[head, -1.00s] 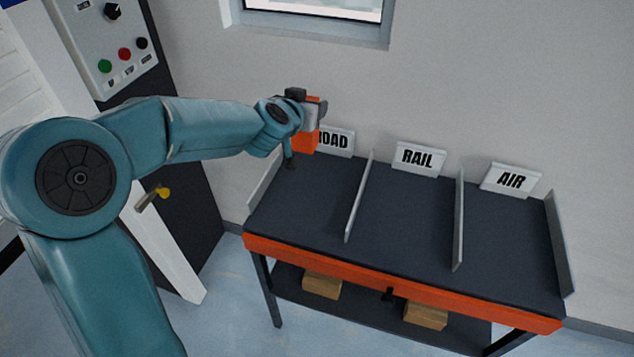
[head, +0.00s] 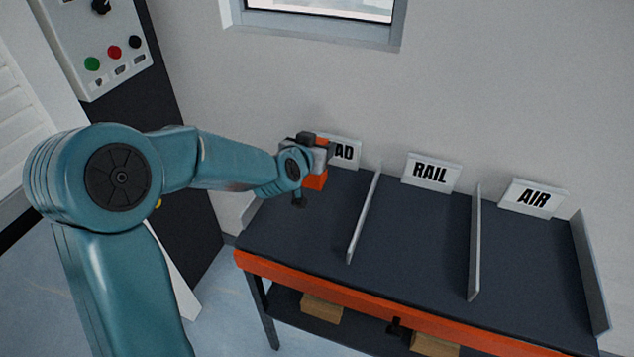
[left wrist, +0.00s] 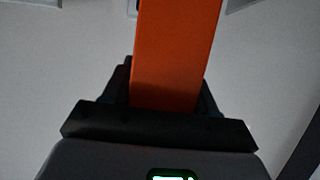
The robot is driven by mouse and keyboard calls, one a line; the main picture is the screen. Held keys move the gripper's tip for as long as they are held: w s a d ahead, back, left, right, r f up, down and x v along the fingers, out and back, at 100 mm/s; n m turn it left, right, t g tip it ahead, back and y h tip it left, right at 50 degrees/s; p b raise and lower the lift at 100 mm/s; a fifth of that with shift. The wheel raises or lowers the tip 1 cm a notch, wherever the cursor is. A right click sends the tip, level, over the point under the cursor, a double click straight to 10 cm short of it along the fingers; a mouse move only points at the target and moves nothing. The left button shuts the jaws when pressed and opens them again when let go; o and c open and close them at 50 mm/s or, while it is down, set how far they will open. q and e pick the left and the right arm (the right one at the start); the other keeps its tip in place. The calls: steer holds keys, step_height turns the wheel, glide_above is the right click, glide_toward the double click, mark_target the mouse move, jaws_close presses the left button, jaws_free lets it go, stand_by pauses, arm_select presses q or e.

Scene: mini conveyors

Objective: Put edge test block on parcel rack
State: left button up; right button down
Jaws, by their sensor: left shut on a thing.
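An orange block (head: 314,181), the edge test block by its look, is held in my left gripper (head: 318,160). The left wrist view shows the orange block (left wrist: 172,60) upright between the dark jaws (left wrist: 165,95), which are shut on it. The parcel rack (head: 300,220) has a dark top with an orange front edge. The block is over the rack's left bay, in front of the sign ending in "AD" (head: 345,152), which it partly hides. I cannot tell whether the block touches the rack top. My right gripper is not in view.
Upright dividers (head: 363,212) (head: 474,245) split the rack into bays, with "RAIL" (head: 431,172) and "AIR" (head: 533,197) signs behind. The bays look empty. Wooden blocks (head: 322,308) lie on the lower shelf. A button panel (head: 95,45) stands at the left.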

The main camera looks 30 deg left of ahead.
mark_target(315, 182)
arm_select(q)
step_height(315, 182, down, 3)
steer(key=shift+f, duration=0.35)
step_height(315, 182, down, 4)
steer(key=shift+r+b, duration=0.15)
steer(key=shift+b, duration=0.15)
steer(key=shift+w+f, duration=0.1)
steer(key=shift+f, duration=0.15)
steer(key=shift+f, duration=0.1)
steer(key=o, duration=1.3)
steer(key=shift+o, duration=0.2)
